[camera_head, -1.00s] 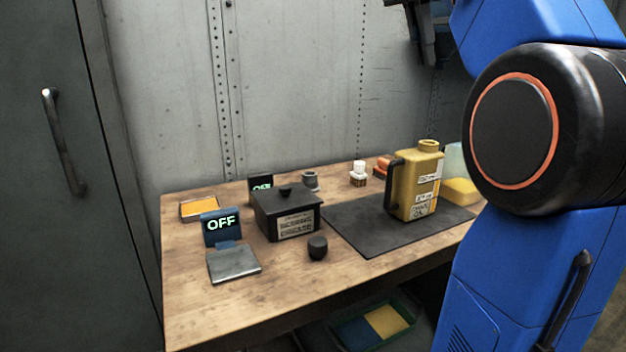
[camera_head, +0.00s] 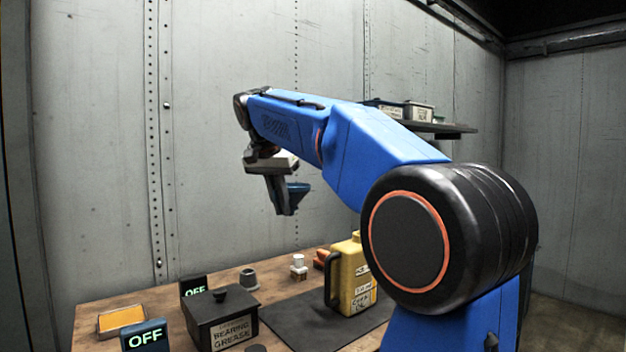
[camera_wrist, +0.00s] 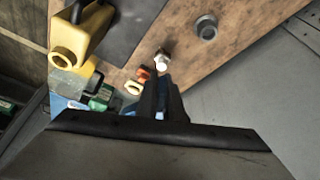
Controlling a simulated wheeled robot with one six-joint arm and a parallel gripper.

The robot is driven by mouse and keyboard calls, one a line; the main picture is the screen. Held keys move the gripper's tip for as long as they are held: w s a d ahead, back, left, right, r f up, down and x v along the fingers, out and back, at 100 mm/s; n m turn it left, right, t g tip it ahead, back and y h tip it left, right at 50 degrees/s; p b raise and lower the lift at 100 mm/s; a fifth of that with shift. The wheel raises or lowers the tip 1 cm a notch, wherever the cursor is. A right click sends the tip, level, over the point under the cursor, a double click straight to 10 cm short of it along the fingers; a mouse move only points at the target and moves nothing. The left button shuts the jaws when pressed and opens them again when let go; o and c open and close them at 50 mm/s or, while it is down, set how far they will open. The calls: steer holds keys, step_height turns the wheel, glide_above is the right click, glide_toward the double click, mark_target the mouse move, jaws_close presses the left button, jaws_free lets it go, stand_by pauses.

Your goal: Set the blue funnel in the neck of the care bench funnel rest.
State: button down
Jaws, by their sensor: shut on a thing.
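The blue funnel (camera_head: 298,193) is held in the air above the bench in the head view. My gripper (camera_head: 281,196) is shut on it, pointing down. In the wrist view the dark fingers of my gripper (camera_wrist: 162,100) hide most of the funnel, and only bits of blue show beside them. A small grey round cup with an open top (camera_head: 249,281) stands at the back of the bench and looks like the funnel rest. In the wrist view it shows as a grey ring (camera_wrist: 207,28), apart from the funnel, up and to the right of the fingers.
A yellow jug (camera_head: 352,277) stands on a dark mat (camera_head: 300,318). A white-topped item (camera_head: 298,266) and orange things (camera_head: 322,258) are near the cup. A black grease box (camera_head: 222,318), OFF displays (camera_head: 146,340) and an orange tray (camera_head: 121,319) are at left. A wall shelf (camera_head: 440,128) is behind.

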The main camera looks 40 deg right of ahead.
steer(key=w+a+f+n, duration=0.1)
steer(key=w+a+f, duration=0.2)
steer(key=a+f, duration=0.1)
steer(key=w+a+f+n+t+y, duration=0.1)
steer(key=w+a+f+n, duration=0.1)
steer(key=a+f, duration=0.3)
steer(key=shift+w+a+f, duration=0.2)
steer(key=shift+w+f, duration=0.2)
steer(key=shift+f, duration=0.15)
steer(key=shift+f, duration=0.15)
glide_toward(245, 286)
steer(key=shift+w+d+f, duration=0.5)
steer(key=shift+w+f, duration=0.15)
steer(key=shift+f, duration=1.15)
stand_by(0.5)
steer(key=c, duration=1.8)
jaws_free()
